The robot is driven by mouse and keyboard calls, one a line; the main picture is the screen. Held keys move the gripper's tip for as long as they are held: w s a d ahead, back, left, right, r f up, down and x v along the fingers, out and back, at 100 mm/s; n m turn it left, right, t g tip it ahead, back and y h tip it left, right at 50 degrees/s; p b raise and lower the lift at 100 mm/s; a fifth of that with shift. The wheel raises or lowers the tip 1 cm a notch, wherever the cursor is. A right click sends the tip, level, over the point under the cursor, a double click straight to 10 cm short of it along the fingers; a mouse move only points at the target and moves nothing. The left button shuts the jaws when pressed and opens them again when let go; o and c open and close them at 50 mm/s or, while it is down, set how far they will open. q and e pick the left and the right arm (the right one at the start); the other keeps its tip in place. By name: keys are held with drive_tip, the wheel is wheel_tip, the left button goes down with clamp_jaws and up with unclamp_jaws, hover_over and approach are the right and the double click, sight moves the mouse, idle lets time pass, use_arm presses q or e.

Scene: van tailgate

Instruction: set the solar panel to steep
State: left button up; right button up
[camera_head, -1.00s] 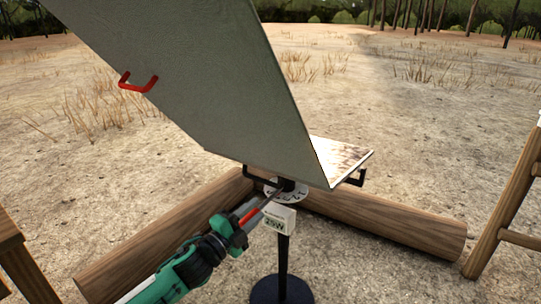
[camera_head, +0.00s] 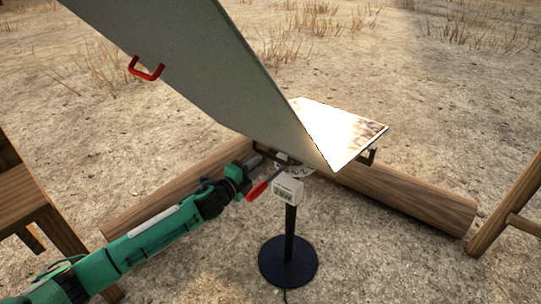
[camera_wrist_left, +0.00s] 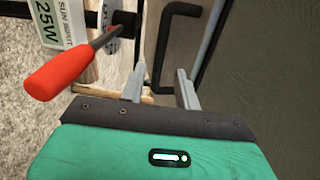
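The solar panel (camera_head: 190,60) is a large tilted grey-green sheet. A red-handled lever (camera_head: 257,190) sits by the pivot under the panel and also shows in the left wrist view (camera_wrist_left: 62,72). My left gripper (camera_head: 256,162) is under the panel's lower edge, beside the lever. In the left wrist view its fingers (camera_wrist_left: 160,88) are apart, with a black bracket (camera_wrist_left: 160,50) beyond the gap. The lever is outside the fingers. My right gripper is not in view.
A small white meter box (camera_head: 288,188) tops a black stand with a round base (camera_head: 288,262); its label reads 25W in the wrist view. Logs (camera_head: 410,200) lie behind. Wooden frames stand at left (camera_head: 40,200) and right (camera_head: 510,205). Sandy ground is open in front.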

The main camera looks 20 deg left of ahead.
sight(270, 157)
use_arm(q)
drive_tip(key=x, duration=0.8)
drive_tip(key=shift+c, duration=0.4)
clamp_jaws()
